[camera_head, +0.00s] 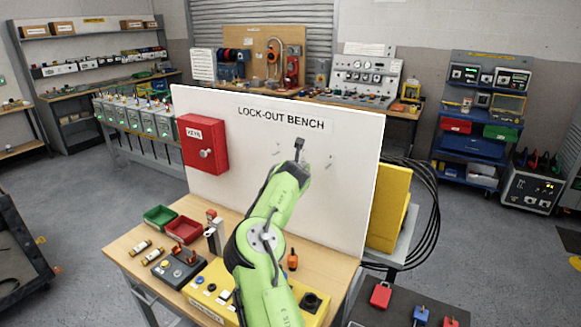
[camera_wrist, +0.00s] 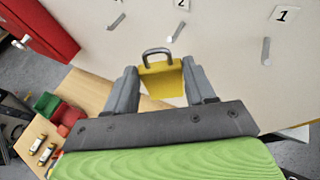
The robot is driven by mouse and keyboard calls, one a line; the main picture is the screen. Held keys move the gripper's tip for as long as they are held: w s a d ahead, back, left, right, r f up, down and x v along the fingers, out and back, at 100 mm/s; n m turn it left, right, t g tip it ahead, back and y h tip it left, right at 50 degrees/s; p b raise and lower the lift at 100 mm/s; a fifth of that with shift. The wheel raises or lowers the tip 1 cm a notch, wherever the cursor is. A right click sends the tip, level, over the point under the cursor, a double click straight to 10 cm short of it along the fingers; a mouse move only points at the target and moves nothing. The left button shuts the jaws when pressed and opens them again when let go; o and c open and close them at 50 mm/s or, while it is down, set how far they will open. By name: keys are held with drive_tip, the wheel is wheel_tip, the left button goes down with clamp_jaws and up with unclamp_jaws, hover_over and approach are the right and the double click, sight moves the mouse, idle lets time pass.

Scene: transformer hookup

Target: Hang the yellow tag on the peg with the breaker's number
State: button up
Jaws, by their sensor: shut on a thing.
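The yellow tag (camera_wrist: 162,82), with a grey loop on its top, is between the fingers of my gripper (camera_wrist: 163,88) in the wrist view. My gripper is shut on it. Beyond it on the white board, a middle peg (camera_wrist: 179,31) sits below a label that seems to read 2, cut by the frame edge. A right peg (camera_wrist: 265,51) sits below a label reading 1 (camera_wrist: 287,14). The tag appears below the middle peg, off the pegs. In the head view my gripper (camera_head: 299,150) is before the board; I cannot make out the tag.
The white lock-out board (camera_head: 230,185) stands on the wooden bench (camera_head: 135,262). A red KEYS box (camera_head: 203,146) sticks out at its left. Green (camera_head: 160,217) and red (camera_head: 183,230) bins and a yellow control panel (camera_head: 205,300) lie below. I cannot read a breaker number.

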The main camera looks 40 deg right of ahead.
drive_tip(key=d+p, duration=0.1)
drive_tip(key=p, duration=0.1)
drive_tip(key=d+p, duration=0.2)
drive_tip(key=w+d+p, duration=0.1)
drive_tip(key=d+p, duration=0.1)
drive_tip(key=shift+f+p, duration=0.35)
drive_tip(key=shift+f, duration=0.05)
drive_tip(key=shift+f, duration=0.1)
idle(0.6)
